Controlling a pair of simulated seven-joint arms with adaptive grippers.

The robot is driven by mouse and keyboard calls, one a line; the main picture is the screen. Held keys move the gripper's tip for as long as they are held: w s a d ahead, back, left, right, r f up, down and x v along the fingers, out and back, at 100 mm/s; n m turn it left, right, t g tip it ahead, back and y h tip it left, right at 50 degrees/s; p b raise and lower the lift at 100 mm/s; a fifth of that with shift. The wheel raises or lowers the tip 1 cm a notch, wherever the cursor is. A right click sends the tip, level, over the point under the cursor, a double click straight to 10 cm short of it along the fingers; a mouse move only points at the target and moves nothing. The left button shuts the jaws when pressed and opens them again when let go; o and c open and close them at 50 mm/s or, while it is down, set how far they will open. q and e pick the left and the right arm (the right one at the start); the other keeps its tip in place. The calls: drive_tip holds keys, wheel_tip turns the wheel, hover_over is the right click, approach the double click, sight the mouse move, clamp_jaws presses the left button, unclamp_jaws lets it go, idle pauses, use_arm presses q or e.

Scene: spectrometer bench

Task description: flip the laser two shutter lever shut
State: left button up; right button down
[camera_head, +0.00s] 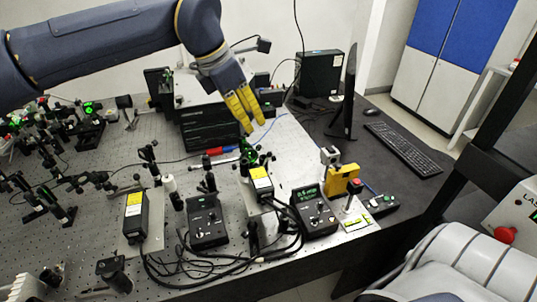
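My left gripper (254,124) hangs from above, its yellow fingers pointing down over the bench, with a gap between the tips and nothing between them. Two black laser boxes with yellow labels stand on the optical table: one at front left (136,220) and one nearer the middle (261,184). The gripper is above and behind the middle box, apart from it. Small posts and mounts stand by both boxes. I cannot pick out the laser two shutter lever or tell its position. My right gripper is not in view.
Black controllers (207,222) and (315,212) stand at the front with looping cables. A yellow mount (343,180) and a red-knobbed post stand to the right. A monitor (347,95) and keyboard (403,149) are behind. Several optics mounts crowd the left.

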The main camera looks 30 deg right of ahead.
sight(268, 153)
use_arm(q)
drive_tip(key=x, duration=1.4)
drive_tip(key=shift+d+f, duration=0.2)
drive_tip(key=shift+f, duration=0.15)
drive_tip(key=shift+o, duration=0.3)
clamp_jaws()
